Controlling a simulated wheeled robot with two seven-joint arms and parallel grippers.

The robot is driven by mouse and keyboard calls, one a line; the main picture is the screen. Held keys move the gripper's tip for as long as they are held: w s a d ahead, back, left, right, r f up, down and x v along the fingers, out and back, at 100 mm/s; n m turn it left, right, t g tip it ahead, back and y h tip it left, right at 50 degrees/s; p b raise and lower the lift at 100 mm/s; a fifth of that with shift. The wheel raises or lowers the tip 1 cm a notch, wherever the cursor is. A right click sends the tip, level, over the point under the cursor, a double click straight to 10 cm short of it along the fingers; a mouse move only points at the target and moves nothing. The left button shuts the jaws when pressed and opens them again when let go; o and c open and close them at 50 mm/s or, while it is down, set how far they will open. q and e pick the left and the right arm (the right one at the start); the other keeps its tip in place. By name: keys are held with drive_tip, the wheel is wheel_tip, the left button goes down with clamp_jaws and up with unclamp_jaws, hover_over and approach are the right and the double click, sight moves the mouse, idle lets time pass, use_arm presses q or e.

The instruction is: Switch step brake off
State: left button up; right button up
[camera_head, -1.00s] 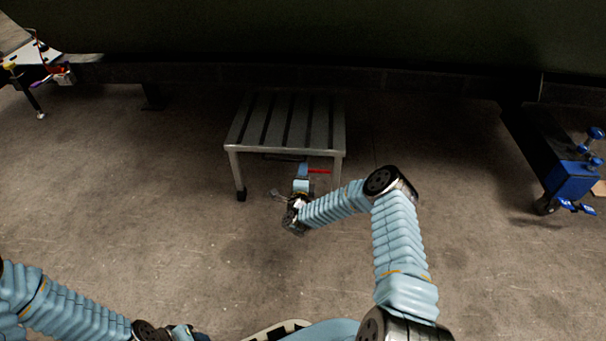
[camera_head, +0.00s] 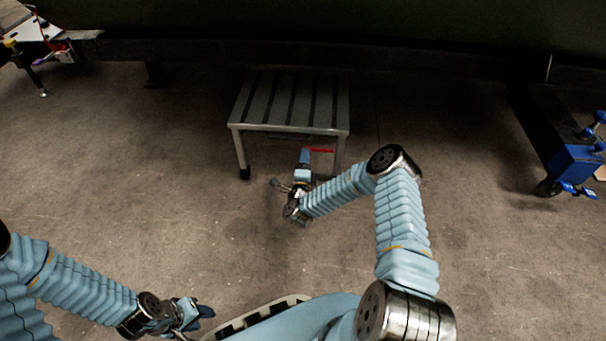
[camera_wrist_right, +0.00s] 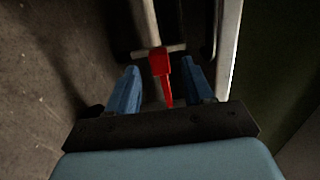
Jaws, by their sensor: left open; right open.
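The step (camera_head: 290,131) is a grey metal stand with a slatted top, in the middle of the head view. A red brake lever (camera_head: 322,151) shows under its front edge, at the right. In the right wrist view the red lever (camera_wrist_right: 162,72) lies between the two blue fingers of my right gripper (camera_wrist_right: 160,88). The fingers are open, with a gap to the lever on both sides. In the head view my right gripper (camera_head: 305,153) is at the step's front, left of the lever. My left gripper (camera_head: 204,312) is open and empty, low at the left, far from the step.
A blue wheeled stand (camera_head: 573,170) is at the right edge. A table with coloured items (camera_head: 38,42) is at the upper left. A dark beam and large dark green surface run behind the step. The floor in front is clear.

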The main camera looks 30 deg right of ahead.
drive_tip(key=p+v, duration=0.1)
drive_tip(key=v, duration=0.8)
drive_tip(key=shift+s+a, duration=0.1)
drive_tip(key=shift+s, duration=0.05)
drive_tip(key=a+f+n+g+y, duration=0.1)
drive_tip(key=a+f+n+y, duration=0.1)
drive_tip(key=a+n+y, duration=0.65)
drive_tip(key=s+a+f+n+g+y, duration=0.35)
drive_tip(key=s+a+n+g, duration=0.4)
drive_tip(key=s+n, duration=0.35)
drive_tip(key=s+r+n+g+y, duration=0.15)
drive_tip(key=s+g, duration=0.35)
drive_tip(key=s, duration=0.6)
wheel_tip(320, 180, up, 12)
drive_tip(key=s+n+g+p, duration=0.1)
drive_tip(key=s+p, duration=0.1)
drive_tip(key=p, duration=1)
drive_tip(key=shift+s+a+r+n+p, duration=0.25)
drive_tip(key=shift+a+n+p, duration=0.05)
drive_tip(key=shift+p, duration=0.05)
